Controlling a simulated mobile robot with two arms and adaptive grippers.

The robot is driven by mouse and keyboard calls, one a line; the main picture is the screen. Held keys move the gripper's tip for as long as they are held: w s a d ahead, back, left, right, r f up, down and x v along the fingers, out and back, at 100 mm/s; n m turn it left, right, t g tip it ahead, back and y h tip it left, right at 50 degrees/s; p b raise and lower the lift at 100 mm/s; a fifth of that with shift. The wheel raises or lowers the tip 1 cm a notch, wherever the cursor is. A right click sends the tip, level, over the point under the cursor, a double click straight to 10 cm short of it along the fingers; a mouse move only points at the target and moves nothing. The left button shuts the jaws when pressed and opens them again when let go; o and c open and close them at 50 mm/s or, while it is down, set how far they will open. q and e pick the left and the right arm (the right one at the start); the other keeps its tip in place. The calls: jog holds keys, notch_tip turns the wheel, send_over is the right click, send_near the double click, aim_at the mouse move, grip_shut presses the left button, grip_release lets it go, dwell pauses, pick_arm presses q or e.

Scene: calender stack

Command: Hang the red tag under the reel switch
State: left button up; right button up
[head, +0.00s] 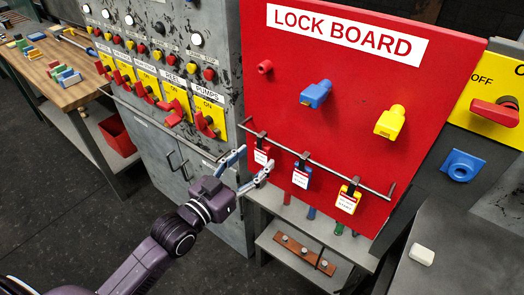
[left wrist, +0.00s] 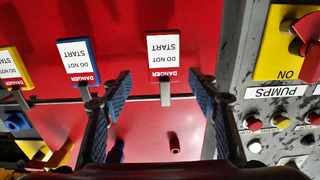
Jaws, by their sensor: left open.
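The red tag (head: 262,155), with a white DANGER label, hangs first from the left on the rail (head: 318,163) of the red lock board (head: 350,95). My left gripper (head: 252,162) is open, with its fingers at either side of this tag. In the left wrist view the picture is upside down, and the red tag (left wrist: 163,55) sits beyond and between the open fingertips (left wrist: 160,86); neither finger clearly touches it. The reel switch (head: 174,108) has a red handle on a yellow plate, left of the pumps switch (head: 207,124). My right gripper is out of view.
A blue tag (head: 302,175) and a yellow tag (head: 348,198) hang right of the red one. Red, blue (head: 315,94) and yellow (head: 391,122) locks are on the board. A bar (head: 165,128) runs below the switches. A wooden bench (head: 65,90) stands left.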

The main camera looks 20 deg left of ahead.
aim_at(261, 150)
pick_arm(q)
jog(key=x, duration=0.1)
jog(key=p+x, duration=0.1)
jog(key=x, duration=0.2)
jog(key=shift+w+a+r+p, duration=0.15)
jog(key=shift+a+r+p, duration=0.15)
jog(key=shift+r+p, duration=0.1)
jog(key=shift+w+d+f, duration=0.1)
jog(key=shift+w+f, duration=0.05)
jog(key=shift+w, duration=0.1)
jog(key=shift+w+d+f, duration=0.1)
jog(key=shift+c, duration=1.1)
jog(key=c, duration=1.1)
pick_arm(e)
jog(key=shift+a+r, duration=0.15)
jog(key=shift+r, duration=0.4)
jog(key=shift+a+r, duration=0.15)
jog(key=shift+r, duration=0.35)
